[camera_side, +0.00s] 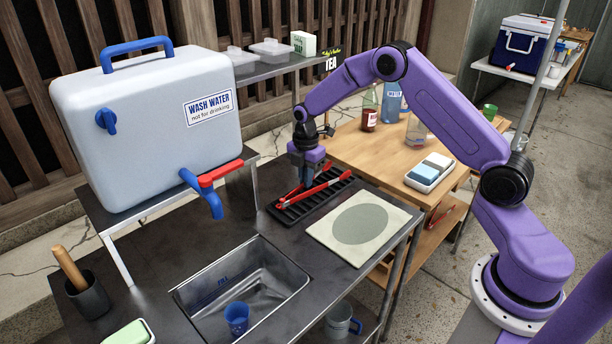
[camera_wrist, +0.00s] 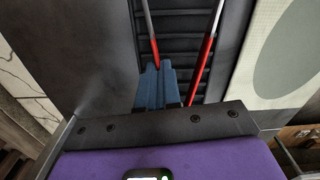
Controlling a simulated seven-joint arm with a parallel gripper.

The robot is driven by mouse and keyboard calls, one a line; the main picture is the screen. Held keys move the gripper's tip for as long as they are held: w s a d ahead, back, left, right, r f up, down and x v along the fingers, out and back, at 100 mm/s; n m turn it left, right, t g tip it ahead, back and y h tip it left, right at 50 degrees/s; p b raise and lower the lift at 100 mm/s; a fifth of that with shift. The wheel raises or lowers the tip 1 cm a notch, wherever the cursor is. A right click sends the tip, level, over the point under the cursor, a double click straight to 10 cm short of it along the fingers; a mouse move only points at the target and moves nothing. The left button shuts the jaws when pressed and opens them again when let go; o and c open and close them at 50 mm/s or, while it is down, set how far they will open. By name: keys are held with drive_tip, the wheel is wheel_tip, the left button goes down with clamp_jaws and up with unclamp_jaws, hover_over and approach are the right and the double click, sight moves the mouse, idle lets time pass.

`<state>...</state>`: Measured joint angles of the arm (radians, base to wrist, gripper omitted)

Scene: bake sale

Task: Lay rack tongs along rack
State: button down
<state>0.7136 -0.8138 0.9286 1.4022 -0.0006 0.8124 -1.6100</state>
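The rack tongs (camera_side: 332,183) have red grips and grey metal arms that spread in a narrow V. They lie over the black slatted rack (camera_side: 303,212), roughly along its length; whether they touch the slats I cannot tell. In the wrist view, the tongs' right arm (camera_wrist: 206,55) is clear of my fingers. Their left arm runs in between my blue fingertips. My gripper (camera_side: 307,183) points down over the rack; its fingers (camera_wrist: 157,72) are close together and appear shut on that left arm. The end where the arms converge is hidden behind my gripper in the wrist view.
A pale board with a grey-green circle (camera_side: 361,224) lies right of the rack. A sink with a blue cup (camera_side: 236,317) is in front. A wooden table (camera_side: 375,153) with bottles stands behind.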

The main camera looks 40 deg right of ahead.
drive_tip(key=c, duration=1.3)
unclamp_jaws()
drive_tip(key=shift+c, duration=0.2)
wheel_tip(320, 180, up, 13)
drive_tip(key=shift+r, duration=0.2)
drive_tip(key=s+a+r+m, duration=0.2)
drive_tip(key=s+a, duration=0.5)
drive_tip(key=s, duration=0.3)
drive_tip(key=s+a+r+m, duration=0.1)
drive_tip(key=s+a+r, duration=0.2)
drive_tip(key=s+a, duration=0.45)
drive_tip(key=s+d+f+m, duration=0.1)
drive_tip(key=s+d+m, duration=0.1)
drive_tip(key=s, duration=0.9)
drive_tip(key=s+d+f+m, duration=0.1)
drive_tip(key=s+d+m, duration=0.1)
drive_tip(key=s, duration=0.9)
drive_tip(key=shift+s+d, duration=0.15)
drive_tip(key=shift+d, duration=0.35)
